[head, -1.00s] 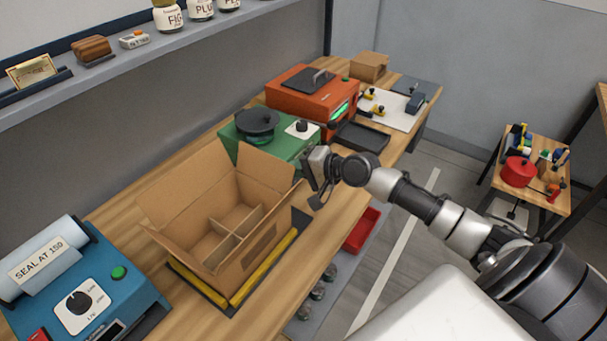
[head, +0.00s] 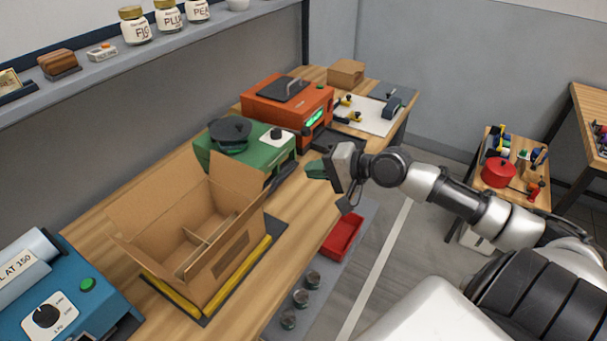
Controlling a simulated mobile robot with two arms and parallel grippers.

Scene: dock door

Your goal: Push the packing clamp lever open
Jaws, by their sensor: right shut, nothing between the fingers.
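My right gripper (head: 318,171) is shut and empty. It hangs over the front edge of the bench, to the right of the green machine and the open carton. Two small clamps with yellow handles, one of them here (head: 355,117), sit on a white board (head: 370,118) at the far end of the bench, well beyond the gripper. A dark, slanted lever-like piece (head: 281,178) shows between the carton and the gripper; I cannot tell whether it is the packing clamp lever. My left gripper is not in view.
The open carton (head: 238,250) with dividers stands on a dark mat with yellow bars. The green machine (head: 268,157), orange machine (head: 318,102) and blue sealer (head: 75,305) stand on the bench. A red bin (head: 343,236) is below. The floor to the right holds a small cart (head: 520,196).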

